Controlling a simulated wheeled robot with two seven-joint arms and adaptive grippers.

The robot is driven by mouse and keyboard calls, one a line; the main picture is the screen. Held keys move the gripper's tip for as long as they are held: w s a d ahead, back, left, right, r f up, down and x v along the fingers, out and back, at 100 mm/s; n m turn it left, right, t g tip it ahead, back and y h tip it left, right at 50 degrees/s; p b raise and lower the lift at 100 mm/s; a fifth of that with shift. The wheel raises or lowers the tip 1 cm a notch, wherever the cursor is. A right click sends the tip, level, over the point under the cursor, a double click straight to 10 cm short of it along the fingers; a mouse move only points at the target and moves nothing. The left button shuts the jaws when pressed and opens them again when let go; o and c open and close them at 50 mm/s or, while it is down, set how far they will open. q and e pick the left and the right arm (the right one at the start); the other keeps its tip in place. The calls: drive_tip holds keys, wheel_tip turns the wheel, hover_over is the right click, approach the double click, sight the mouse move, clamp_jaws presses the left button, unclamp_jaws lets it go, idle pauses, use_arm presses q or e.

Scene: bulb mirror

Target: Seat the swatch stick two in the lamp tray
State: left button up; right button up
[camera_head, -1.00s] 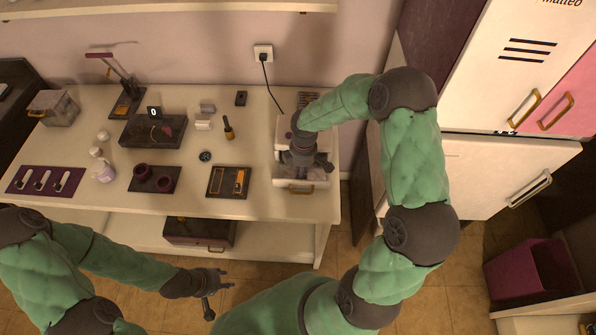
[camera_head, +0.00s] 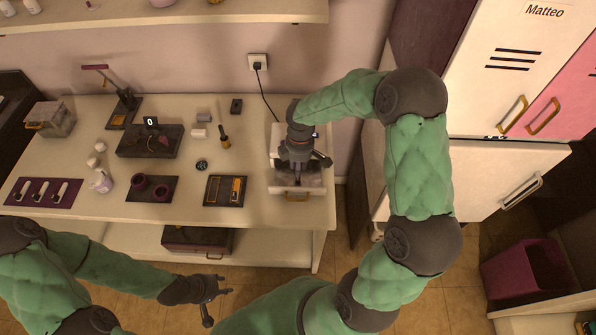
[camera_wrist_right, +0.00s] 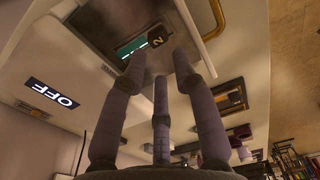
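The lamp box with its pulled-out lamp tray (camera_head: 312,188) stands at the right end of the counter. The tray, with a brass handle, also shows in the right wrist view (camera_wrist_right: 185,50). Swatch stick two (camera_wrist_right: 157,37), a dark tab marked "2" next to a teal patch, appears in the tray just beyond my fingertips. Whether it is fully seated I cannot tell. My right gripper (camera_head: 302,172) points down over the tray; in the wrist view its fingers (camera_wrist_right: 158,65) are spread, with no clear grip on the stick. My left gripper (camera_head: 219,300) is open and empty, in front of the counter.
A sign reading "OFF" (camera_wrist_right: 52,93) shows on the lamp box. A dark tray with a yellow piece (camera_head: 225,190) lies left of the lamp. Lockers (camera_head: 500,90) stand at the right.

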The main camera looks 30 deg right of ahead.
wheel_tip(320, 180, up, 6)
drive_tip(key=shift+f+p, duration=0.15)
drive_tip(key=shift+p, duration=0.35)
